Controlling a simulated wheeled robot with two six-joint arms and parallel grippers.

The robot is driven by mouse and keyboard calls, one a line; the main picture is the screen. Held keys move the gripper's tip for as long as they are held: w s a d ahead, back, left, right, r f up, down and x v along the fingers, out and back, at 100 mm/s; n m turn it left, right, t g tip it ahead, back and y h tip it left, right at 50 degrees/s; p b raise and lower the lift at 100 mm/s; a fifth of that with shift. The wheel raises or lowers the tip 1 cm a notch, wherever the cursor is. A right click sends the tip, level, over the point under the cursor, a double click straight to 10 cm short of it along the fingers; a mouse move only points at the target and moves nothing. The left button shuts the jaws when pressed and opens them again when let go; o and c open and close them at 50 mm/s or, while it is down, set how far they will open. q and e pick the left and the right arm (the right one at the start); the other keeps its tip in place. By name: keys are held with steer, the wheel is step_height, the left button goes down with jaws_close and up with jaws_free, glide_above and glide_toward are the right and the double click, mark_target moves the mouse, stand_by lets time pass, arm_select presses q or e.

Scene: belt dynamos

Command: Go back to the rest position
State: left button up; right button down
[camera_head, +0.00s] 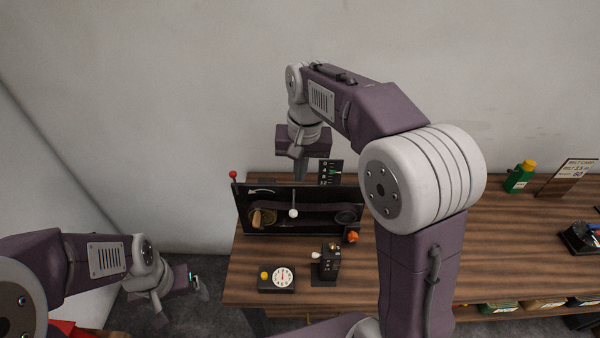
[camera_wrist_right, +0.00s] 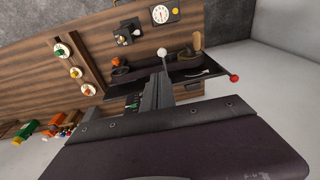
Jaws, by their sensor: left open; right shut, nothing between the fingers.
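My right gripper (camera_head: 301,170) hangs pointing down above the back edge of a black belt device (camera_head: 270,228) on the bench. Its fingers (camera_wrist_right: 158,92) are shut with nothing between them, in front of the device in the right wrist view. The device has a belt around pulleys, a white round knob (camera_head: 293,213) and a red-tipped lever (camera_head: 233,175). My left gripper (camera_head: 203,288) is open and empty at the lower left, beyond the bench's left end and over the floor. My right arm hides part of the bench's middle.
The wooden bench (camera_head: 500,235) carries a dial gauge (camera_head: 282,277), a small black box (camera_head: 329,262), a green bottle (camera_head: 519,177), a sign (camera_head: 569,176) and a black device (camera_head: 580,238). A wall stands close behind. Several items sit on a lower shelf.

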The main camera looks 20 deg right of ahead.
steer(key=shift+r, duration=0.2)
steer(key=shift+w+d, duration=0.1)
steer(key=s+d+f+n+b, duration=0.1)
steer(key=s+f+b, duration=0.4)
steer(key=f, duration=0.6)
steer(key=s+d+f+n+b, duration=0.1)
steer(key=s+f+b, duration=0.4)
steer(key=f, duration=0.6)
steer(key=s+d+f+n+b, duration=0.1)
steer(key=s+f+b, duration=0.4)
steer(key=f, duration=0.7)
steer(key=shift+s+d+g+b, duration=0.3)
steer(key=shift+d+b, duration=0.05)
steer(key=shift+b, duration=0.6)
